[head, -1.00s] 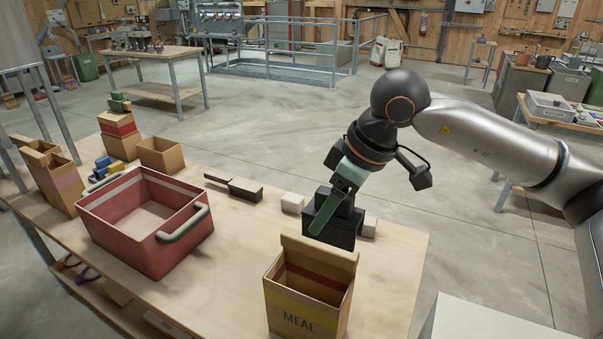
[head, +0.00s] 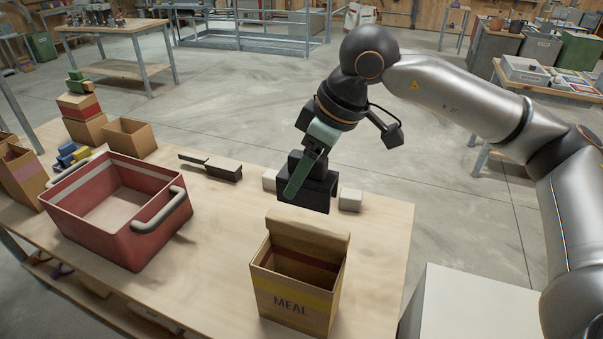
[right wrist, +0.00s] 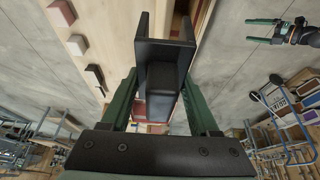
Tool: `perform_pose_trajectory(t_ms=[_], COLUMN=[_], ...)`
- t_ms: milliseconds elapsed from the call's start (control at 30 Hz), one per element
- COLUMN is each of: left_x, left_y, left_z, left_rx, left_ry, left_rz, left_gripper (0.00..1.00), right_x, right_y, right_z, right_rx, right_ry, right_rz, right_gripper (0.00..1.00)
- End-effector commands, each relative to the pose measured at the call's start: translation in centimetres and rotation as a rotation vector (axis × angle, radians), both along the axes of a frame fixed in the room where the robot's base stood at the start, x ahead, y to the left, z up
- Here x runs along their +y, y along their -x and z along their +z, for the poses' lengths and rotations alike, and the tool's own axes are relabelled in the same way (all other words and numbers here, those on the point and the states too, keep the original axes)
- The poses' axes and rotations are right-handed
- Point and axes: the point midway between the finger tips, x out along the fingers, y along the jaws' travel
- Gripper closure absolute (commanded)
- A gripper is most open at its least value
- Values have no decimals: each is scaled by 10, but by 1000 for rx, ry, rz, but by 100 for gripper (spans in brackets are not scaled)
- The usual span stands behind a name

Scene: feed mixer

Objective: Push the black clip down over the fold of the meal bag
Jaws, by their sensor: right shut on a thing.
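The meal bag (head: 292,292) is a tan box-like bag with a yellow band and the word MEAL, upright near the front of the table. Its top is open, with a raised flap (head: 308,232) along the back edge. My right gripper (head: 303,172) is shut on the black clip (head: 318,192), a dark channel-shaped block. The clip is above and behind the bag's flap, apart from it. In the right wrist view the clip (right wrist: 165,55) sits between the green fingers (right wrist: 160,100), with its open channel facing away from the gripper.
A red crate (head: 75,215) with grey handles stands left of the bag. Small cartons (head: 130,138) stand at the far left. The table (head: 215,255) is bare between crate and bag.

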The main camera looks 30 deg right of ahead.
Motion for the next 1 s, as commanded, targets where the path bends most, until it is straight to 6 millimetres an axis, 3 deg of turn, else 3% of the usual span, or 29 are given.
perform_pose_trajectory(t_ms=[1000], left_x=[0], left_y=[-1], left_z=[-52], left_rx=[-2], left_ry=[0], left_rz=[-1], left_gripper=[0], right_x=[0], right_y=[0], right_z=[-54], right_rx=[0], right_ry=[0], right_rz=[1], right_gripper=[91])
